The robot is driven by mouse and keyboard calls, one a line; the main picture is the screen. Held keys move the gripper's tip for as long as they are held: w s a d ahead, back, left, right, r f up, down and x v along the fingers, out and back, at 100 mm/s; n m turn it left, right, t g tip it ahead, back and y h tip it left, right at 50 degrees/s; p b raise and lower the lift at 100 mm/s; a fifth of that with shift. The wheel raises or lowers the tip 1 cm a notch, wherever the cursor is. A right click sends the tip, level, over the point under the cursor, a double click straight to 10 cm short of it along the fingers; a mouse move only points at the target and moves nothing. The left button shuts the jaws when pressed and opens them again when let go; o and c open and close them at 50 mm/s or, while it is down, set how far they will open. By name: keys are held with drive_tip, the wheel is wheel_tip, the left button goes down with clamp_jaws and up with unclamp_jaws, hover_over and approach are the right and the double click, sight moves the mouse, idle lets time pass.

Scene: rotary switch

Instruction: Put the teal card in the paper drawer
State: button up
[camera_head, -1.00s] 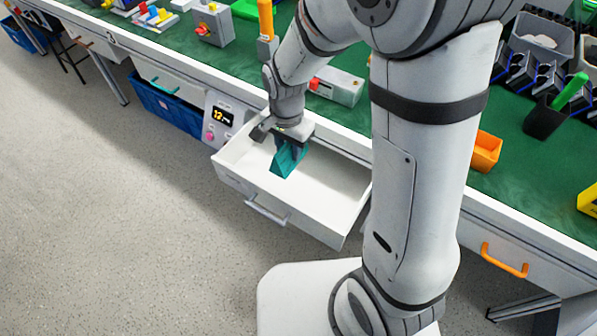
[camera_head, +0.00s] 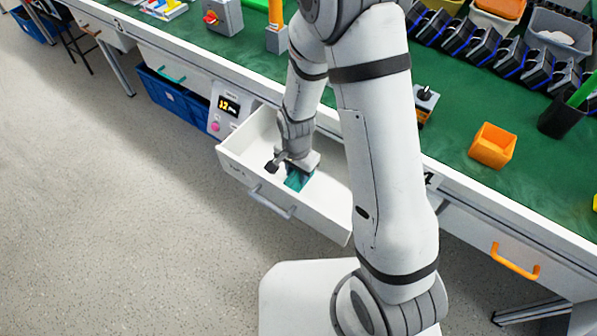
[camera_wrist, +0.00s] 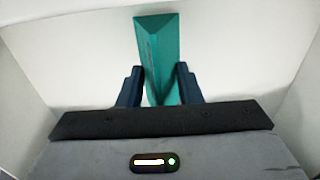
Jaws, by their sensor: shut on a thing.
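The teal card (camera_head: 298,179) is in my gripper, low inside the open white paper drawer (camera_head: 322,207). In the wrist view the teal card (camera_wrist: 160,50) stands out between the two dark fingers of my gripper (camera_wrist: 160,85), which is shut on it. In the head view my gripper (camera_head: 297,168) is inside the drawer walls and hides the upper part of the card. I cannot tell whether the card touches the drawer floor. The drawer's grey handle (camera_head: 271,202) faces the open floor.
A control box with a lit display (camera_head: 229,106) stands left of the drawer. A blue bin (camera_head: 172,104) is under the bench beyond it. On the green bench top are an orange bin (camera_head: 492,145) and several dark holders. A closed drawer with an orange handle (camera_head: 515,262) is at right.

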drive_tip(key=o, duration=1)
drive_tip(key=shift+c, duration=0.2)
drive_tip(key=shift+r, duration=0.15)
wheel_tip(320, 180, up, 12)
drive_tip(key=shift+f+p, duration=0.1)
drive_tip(key=shift+p, duration=0.9)
drive_tip(key=s+d+r+n+t, duration=0.1)
drive_tip(key=s+d+r+n, duration=0.2)
drive_tip(key=s+d+r, duration=0.3)
drive_tip(key=s+d+r+n+t, duration=0.1)
drive_tip(key=s+d+r+n, duration=0.3)
drive_tip(key=r, duration=0.6)
drive_tip(key=s+d, duration=0.2)
drive_tip(key=shift+d+n, duration=0.3)
drive_tip(key=shift+d, duration=0.1)
drive_tip(key=shift+w, duration=0.1)
